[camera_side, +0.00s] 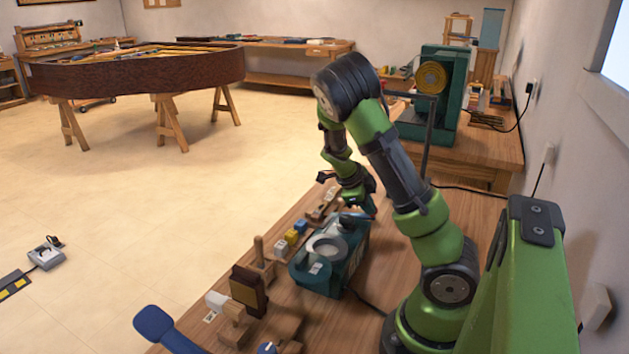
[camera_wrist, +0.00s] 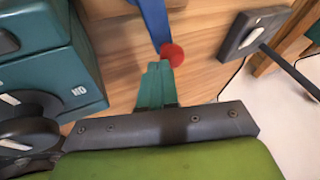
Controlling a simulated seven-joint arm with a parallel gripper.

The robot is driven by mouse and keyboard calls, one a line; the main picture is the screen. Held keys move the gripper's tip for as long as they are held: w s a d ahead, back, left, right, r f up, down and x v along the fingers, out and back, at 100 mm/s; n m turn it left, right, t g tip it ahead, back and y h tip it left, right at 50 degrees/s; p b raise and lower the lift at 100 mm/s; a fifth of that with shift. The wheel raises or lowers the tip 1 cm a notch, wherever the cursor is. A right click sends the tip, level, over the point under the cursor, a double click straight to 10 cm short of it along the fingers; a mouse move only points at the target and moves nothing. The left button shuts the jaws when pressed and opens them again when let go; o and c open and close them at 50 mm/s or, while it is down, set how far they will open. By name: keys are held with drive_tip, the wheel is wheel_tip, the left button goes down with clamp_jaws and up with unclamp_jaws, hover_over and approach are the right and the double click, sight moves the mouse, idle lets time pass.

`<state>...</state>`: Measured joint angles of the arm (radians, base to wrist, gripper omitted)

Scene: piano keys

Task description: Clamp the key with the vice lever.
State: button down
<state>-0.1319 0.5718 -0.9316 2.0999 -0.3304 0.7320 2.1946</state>
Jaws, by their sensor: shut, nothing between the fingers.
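In the wrist view, a blue lever bar (camera_wrist: 155,22) comes down from the top edge and ends near a round red knob (camera_wrist: 173,54). This looks like the vice lever. My gripper's teal fingers (camera_wrist: 158,72) are together and empty, with their tips just below the knob in the picture. I cannot tell whether they touch it. In the side view my gripper (camera_side: 371,211) is low over the bench, beyond the teal machine, and its fingertips are hard to make out. A wooden piece (camera_side: 322,205) lies near it. I cannot tell whether it is the key; the vice jaws are not clear.
A teal machine (camera_wrist: 45,62) with dark knobs stands close on the left in the wrist view, and beside my gripper in the side view (camera_side: 330,262). A dark block with a pale handle (camera_wrist: 254,32) is at the upper right. Small coloured blocks (camera_side: 290,238) line the bench edge.

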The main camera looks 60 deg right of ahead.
sight(366, 216)
drive_tip(key=d+n+t+h, duration=0.1)
drive_tip(key=d+n, duration=0.1)
drive_tip(key=n, duration=0.1)
drive_tip(key=shift+d+n+t, duration=0.15)
drive_tip(key=shift+n+t, duration=0.15)
drive_tip(key=shift+t, duration=0.1)
drive_tip(key=d+n, duration=0.1)
drive_tip(key=n+t, duration=0.1)
drive_tip(key=shift+w+d+n, duration=0.2)
drive_tip(key=shift+d+n, duration=0.1)
drive_tip(key=shift+d, duration=0.05)
drive_tip(key=n+t, duration=0.1)
drive_tip(key=d+n, duration=0.1)
drive_tip(key=shift+w+d+n+t, duration=0.15)
drive_tip(key=shift+w+n+t, duration=0.15)
drive_tip(key=shift+w+t, duration=0.1)
drive_tip(key=shift+w+d, duration=0.15)
drive_tip(key=shift+w, duration=0.05)
drive_tip(key=shift+w+d, duration=0.7)
drive_tip(key=shift+w, duration=0.35)
drive_tip(key=s+v, duration=0.2)
drive_tip(key=v, duration=0.7)
drive_tip(key=shift+r, duration=0.4)
